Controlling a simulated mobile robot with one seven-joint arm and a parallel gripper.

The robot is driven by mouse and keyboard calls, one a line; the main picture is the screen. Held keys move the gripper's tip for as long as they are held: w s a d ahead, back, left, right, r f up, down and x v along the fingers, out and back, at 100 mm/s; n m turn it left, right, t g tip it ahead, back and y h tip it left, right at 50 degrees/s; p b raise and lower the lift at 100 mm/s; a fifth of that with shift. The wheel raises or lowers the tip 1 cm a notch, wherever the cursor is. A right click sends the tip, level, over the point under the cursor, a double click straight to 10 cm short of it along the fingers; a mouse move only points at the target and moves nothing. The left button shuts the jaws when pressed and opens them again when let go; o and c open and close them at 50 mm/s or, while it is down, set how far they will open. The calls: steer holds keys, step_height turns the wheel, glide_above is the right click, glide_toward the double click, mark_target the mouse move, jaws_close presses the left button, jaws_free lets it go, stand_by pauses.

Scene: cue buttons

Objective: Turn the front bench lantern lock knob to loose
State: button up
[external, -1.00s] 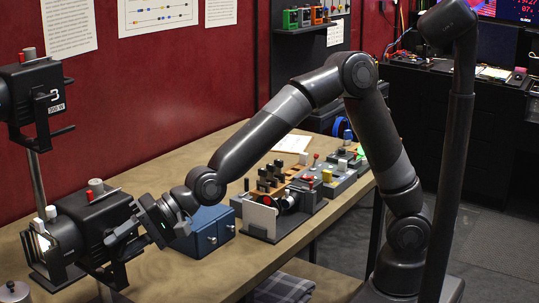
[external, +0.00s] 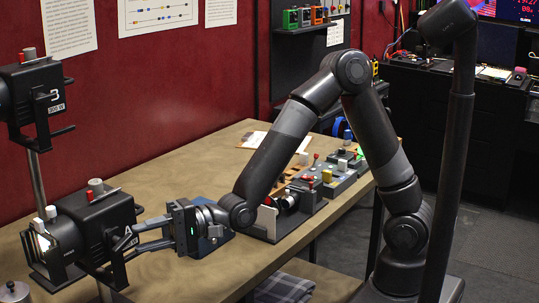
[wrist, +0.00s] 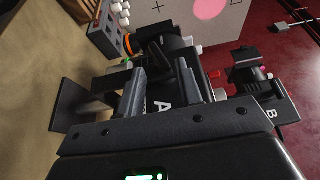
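The front bench lantern (external: 92,228) is a black lamp marked A in a black yoke, at the lower left of the external view. My gripper (external: 143,234) is at the lantern's right side, fingers apart and pointing at the yoke. In the wrist view, my gripper (wrist: 163,78) has its fingers apart, with the lantern's lettered side (wrist: 163,98) beyond them. I cannot tell which knob is the lock, or whether the fingers touch anything.
A second lantern (external: 35,95), marked B, is on a pole above and behind. A blue box (external: 205,240) lies under my wrist. A rail with a lens holder and a button panel (external: 345,170) are farther along the bench. Bare bench top lies behind.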

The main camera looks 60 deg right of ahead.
steer(key=w+d+n+t+h, duration=0.1)
steer(key=w+d+h, duration=0.1)
steer(key=d, duration=0.7)
steer(key=w+d+f+n+t+h, duration=0.1)
steer(key=w+d+h, duration=0.1)
steer(key=d+h, duration=0.3)
steer(key=w+d+f+n+t+h, duration=0.1)
steer(key=w+d+h, duration=0.1)
steer(key=d, duration=1)
steer(key=shift+w+d+h, duration=0.2)
steer(key=shift+d+h, duration=0.1)
steer(key=shift+h, duration=0.5)
